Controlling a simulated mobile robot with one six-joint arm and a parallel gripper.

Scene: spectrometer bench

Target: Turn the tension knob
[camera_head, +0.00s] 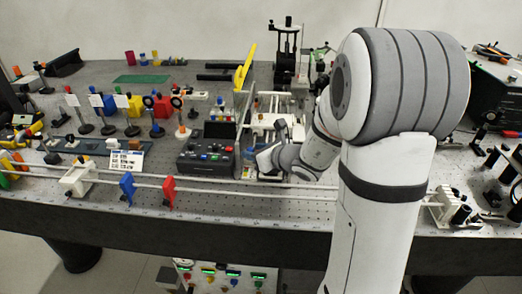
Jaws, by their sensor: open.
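My arm comes in from the right and reaches down over the bench to a white-framed device (262,122) at the middle. My gripper (281,130) is small and partly hidden at the end of the wrist, close to the front of this frame. It appears open, with nothing seen in it. I cannot pick out the tension knob; it is too small or hidden by the arm and wrist. I cannot tell whether the gripper touches anything.
A black control box (207,150) with coloured buttons stands just left of the wrist. A long rail (230,187) with blue (127,188) and red (168,191) plates runs along the front. A yellow plate (244,68) rises behind. Optics mounts crowd the left; a green mat (141,78) lies behind them.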

